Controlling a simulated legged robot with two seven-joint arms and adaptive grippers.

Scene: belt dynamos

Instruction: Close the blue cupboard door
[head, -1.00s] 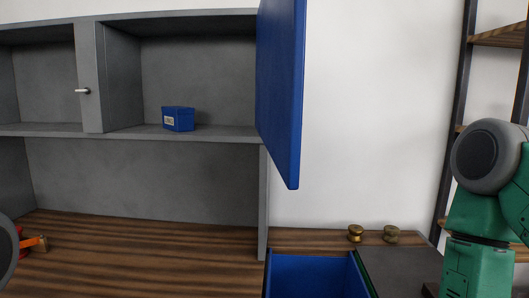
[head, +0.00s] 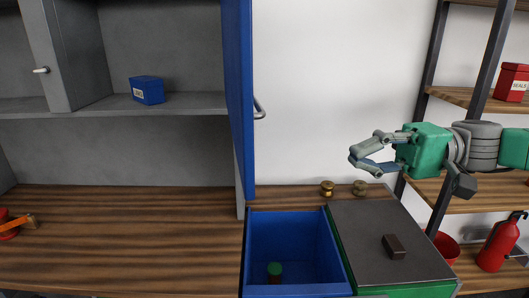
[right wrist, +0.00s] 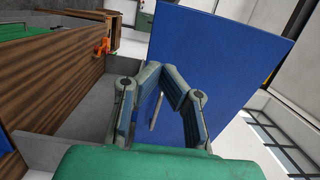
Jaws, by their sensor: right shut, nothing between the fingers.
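The blue cupboard door (head: 238,90) stands open at the right side of the grey cupboard (head: 165,104), seen nearly edge-on in the head view. Its metal handle (head: 259,108) sticks out on the right. My right gripper (head: 353,158) is to the right of the door, apart from it, with its fingers pointing left; it is shut and empty. In the right wrist view the door's broad blue face (right wrist: 225,65) fills the area beyond the fingers, and the handle (right wrist: 157,111) shows between them. My left gripper is not in view.
A blue box (head: 147,91) sits on the cupboard shelf. Two brass knobs (head: 327,188) stand behind. A shelf rack with a red extinguisher (head: 499,243) is at right.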

